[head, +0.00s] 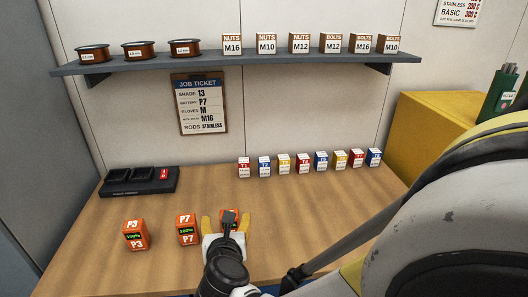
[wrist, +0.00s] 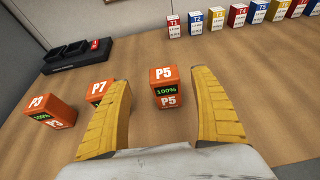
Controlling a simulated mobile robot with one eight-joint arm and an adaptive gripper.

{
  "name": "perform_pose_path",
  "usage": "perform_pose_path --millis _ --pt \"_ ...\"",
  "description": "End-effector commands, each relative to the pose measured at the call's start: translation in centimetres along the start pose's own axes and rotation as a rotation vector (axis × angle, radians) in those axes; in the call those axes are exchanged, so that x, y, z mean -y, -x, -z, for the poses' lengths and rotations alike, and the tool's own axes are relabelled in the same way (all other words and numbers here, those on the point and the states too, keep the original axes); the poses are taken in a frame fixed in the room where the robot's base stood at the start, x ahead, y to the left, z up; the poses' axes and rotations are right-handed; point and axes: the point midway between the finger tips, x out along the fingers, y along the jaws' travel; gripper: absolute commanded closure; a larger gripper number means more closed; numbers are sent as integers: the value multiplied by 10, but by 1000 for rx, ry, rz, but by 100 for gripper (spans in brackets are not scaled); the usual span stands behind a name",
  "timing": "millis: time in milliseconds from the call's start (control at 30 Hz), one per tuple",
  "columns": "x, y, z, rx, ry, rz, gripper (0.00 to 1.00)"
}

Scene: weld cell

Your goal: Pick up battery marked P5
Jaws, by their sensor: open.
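The orange battery marked P5 (wrist: 166,88) stands upright on the table, with a green 100% display, between and just beyond my fingertips in the wrist view. In the head view only a small part of the P5 battery (head: 229,215) shows behind my gripper (head: 233,224). My gripper, with two yellow fingers, also shows in the wrist view (wrist: 160,95); it is open and empty. The left finger is close to the battery marked P7 (wrist: 97,92), which also shows in the head view (head: 187,229). The battery marked P3 (head: 136,235) stands farther left.
A row of small coloured boxes (head: 304,164) marked T1 onward stands at the back. A shelf (head: 215,63) with spools and cartons hangs above. The table's middle is clear.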

Motion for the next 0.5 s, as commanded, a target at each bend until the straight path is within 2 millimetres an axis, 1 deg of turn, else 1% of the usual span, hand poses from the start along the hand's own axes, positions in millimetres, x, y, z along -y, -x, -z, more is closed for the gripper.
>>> perform_pose_path --millis 33,233,367,400,500 --pt "1 -8 2 0 -2 2 26" --pt "3 -24 6 0 -2 2 26" --pt "5 -45 13 0 -4 3 26" --pt "5 -52 13 0 -3 3 26" --pt "5 -63 11 -1 -4 1 26"
